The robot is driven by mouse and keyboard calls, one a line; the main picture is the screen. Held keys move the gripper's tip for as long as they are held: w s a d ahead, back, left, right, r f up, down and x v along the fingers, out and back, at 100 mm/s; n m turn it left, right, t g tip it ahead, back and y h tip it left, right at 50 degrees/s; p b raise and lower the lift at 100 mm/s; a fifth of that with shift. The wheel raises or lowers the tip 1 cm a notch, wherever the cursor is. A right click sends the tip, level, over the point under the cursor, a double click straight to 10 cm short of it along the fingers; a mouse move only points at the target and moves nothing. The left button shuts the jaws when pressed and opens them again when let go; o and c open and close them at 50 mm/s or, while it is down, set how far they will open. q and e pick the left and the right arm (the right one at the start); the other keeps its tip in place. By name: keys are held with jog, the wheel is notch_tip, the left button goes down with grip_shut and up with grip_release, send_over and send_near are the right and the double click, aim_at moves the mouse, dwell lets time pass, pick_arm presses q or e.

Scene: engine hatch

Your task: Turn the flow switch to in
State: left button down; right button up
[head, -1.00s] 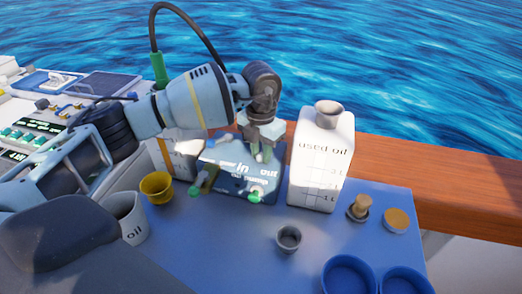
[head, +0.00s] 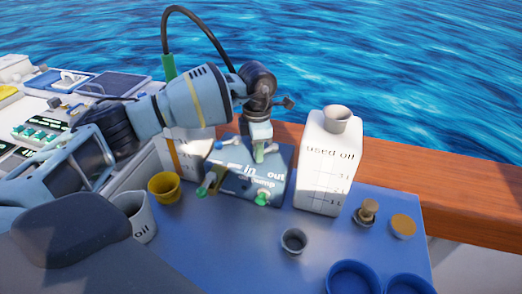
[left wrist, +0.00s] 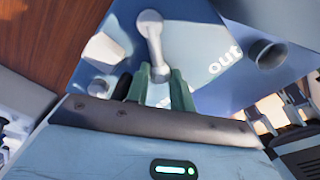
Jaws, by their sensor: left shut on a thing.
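The blue oil pump box (head: 236,188) stands on the blue table, with "in" and "out" on its top. My left gripper (head: 260,156) is over the back of that top, around the flow switch. In the left wrist view, the grey flow switch lever (left wrist: 153,30) runs from a round end down between the green fingertips (left wrist: 160,84). The gripper is shut on the lever, beside the word "out". Its lower end is partly hidden by the fingers. My right gripper is not in view.
A white used oil container (head: 324,175) stands close right of the pump. A yellow cup (head: 165,187) and a grey oil jug (head: 136,217) are to the left. A small grey cup (head: 293,240) is in front. A wooden rail (head: 400,170) runs behind.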

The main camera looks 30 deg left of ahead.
pick_arm(q)
jog(key=shift+w+a+m, duration=0.2)
jog(key=shift+a+m, duration=0.2)
jog(key=shift+m, duration=0.4)
jog(key=c, duration=1.2)
grip_release()
jog(key=shift+r, duration=0.1)
jog(key=shift+r, duration=3.85)
